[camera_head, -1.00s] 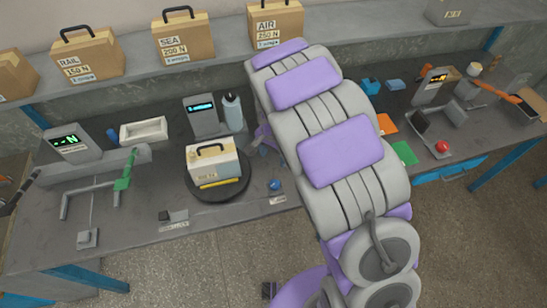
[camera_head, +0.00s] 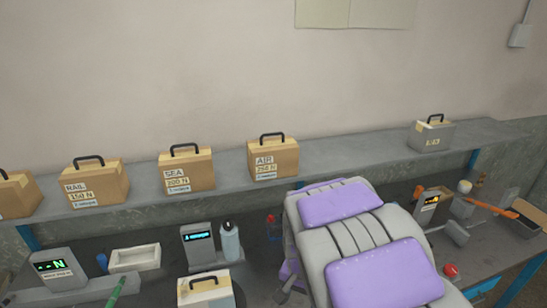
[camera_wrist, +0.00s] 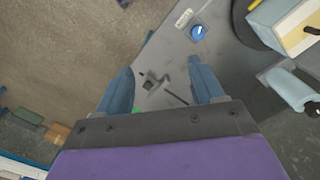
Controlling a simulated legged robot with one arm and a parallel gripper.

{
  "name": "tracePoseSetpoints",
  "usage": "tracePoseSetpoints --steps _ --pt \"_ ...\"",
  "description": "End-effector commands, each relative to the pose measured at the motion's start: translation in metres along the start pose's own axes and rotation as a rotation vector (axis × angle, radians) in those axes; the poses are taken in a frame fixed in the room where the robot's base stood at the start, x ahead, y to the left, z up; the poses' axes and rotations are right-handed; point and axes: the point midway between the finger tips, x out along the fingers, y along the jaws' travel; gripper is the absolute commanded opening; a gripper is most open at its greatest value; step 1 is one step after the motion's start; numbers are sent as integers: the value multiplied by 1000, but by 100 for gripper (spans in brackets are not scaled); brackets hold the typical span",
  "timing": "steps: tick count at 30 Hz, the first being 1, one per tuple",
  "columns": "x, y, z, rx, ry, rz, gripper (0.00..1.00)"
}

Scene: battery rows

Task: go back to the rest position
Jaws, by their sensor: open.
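My gripper (camera_wrist: 160,92) shows in the wrist view with its two blue-grey fingers spread apart and nothing between them. The workbench surface and the concrete floor lie beyond the fingers. In the head view my grey and purple arm covers the lower right middle of the bench, and the gripper itself is hidden there. A box with a black handle (camera_head: 206,291) stands on the bench left of my arm, cut by the lower edge. The same box shows at the top right of the wrist view (camera_wrist: 283,22).
Boxes marked RAIL (camera_head: 95,185), SEA (camera_head: 187,170) and AIR (camera_head: 274,159) stand on the shelf (camera_head: 350,163), with a grey box (camera_head: 431,136) farther right. A bottle (camera_head: 230,241), a display unit (camera_head: 198,247) and a white tray (camera_head: 134,258) stand on the bench. Floor (camera_wrist: 60,60) is open beside it.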

Motion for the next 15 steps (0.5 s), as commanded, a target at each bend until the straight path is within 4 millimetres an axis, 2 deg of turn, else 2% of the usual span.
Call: tracePoseSetpoints --steps 1,7,15 --pt "-11 13 8 -15 0 -4 67" --pt "-40 61 50 -109 -30 2 67" --pt "-61 121 118 -257 -75 4 67"
